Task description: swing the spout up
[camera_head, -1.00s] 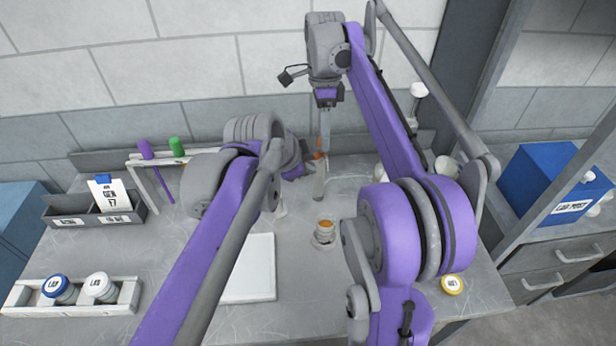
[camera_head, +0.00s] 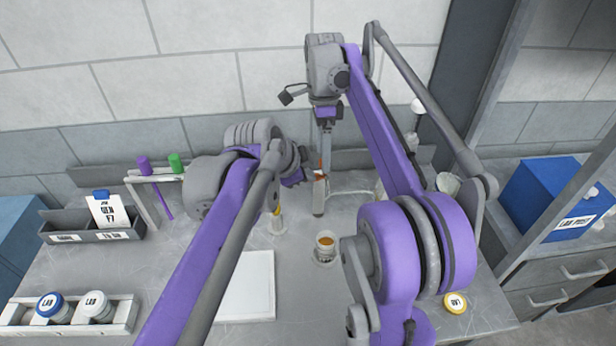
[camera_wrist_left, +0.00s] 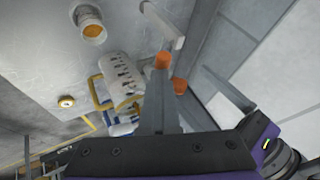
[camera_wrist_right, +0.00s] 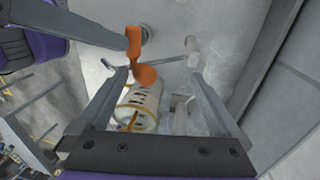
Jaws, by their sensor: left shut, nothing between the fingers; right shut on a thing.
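The spout (camera_head: 318,201) appears as a narrow grey bar, close to upright in the head view, behind the small cup (camera_head: 325,246) of amber liquid. It seems to be the pale bar (camera_wrist_left: 163,25) in the left wrist view. My right gripper (camera_head: 321,166) reaches down from above with orange tips shut at the bar's top; the exact contact is hidden.
A small yellow-banded jar (camera_head: 276,222) stands left of the cup. A white board (camera_head: 248,287) lies at the front. A rack (camera_head: 70,326) holds capped jars. A blue box (camera_head: 556,202) is on the right. The wall is close behind my grippers.

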